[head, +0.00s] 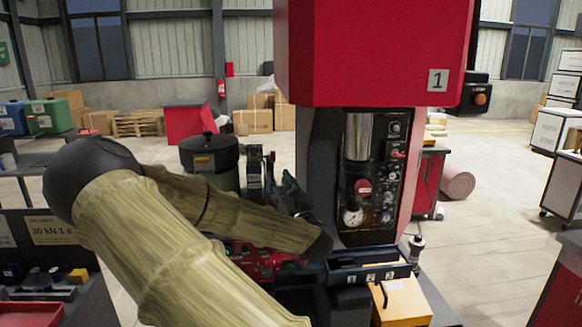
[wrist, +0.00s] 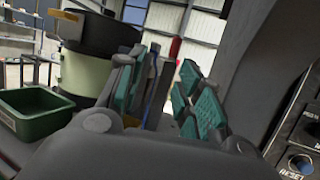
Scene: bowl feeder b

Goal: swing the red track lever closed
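The bowl feeder (head: 208,155) stands as a dark drum left of the red press. A small red tip (head: 273,156) shows on a dark upright part just right of it; it may be the track lever, but most of that area is hidden. In the wrist view a narrow red upright piece (wrist: 176,48) shows beyond the gap between my fingers; I cannot tell if it is the lever. My gripper (head: 290,192), with teal finger pads, is beside the press, mostly behind my forearm. In the wrist view my gripper (wrist: 166,85) has its fingers apart, with nothing clearly held.
The red press (head: 375,50) with its dark control panel (head: 385,170) stands close right of my gripper. A yellow box (head: 403,302) and a dark numbered tray (head: 365,276) sit in front. A green bin (wrist: 48,112) is at left in the wrist view.

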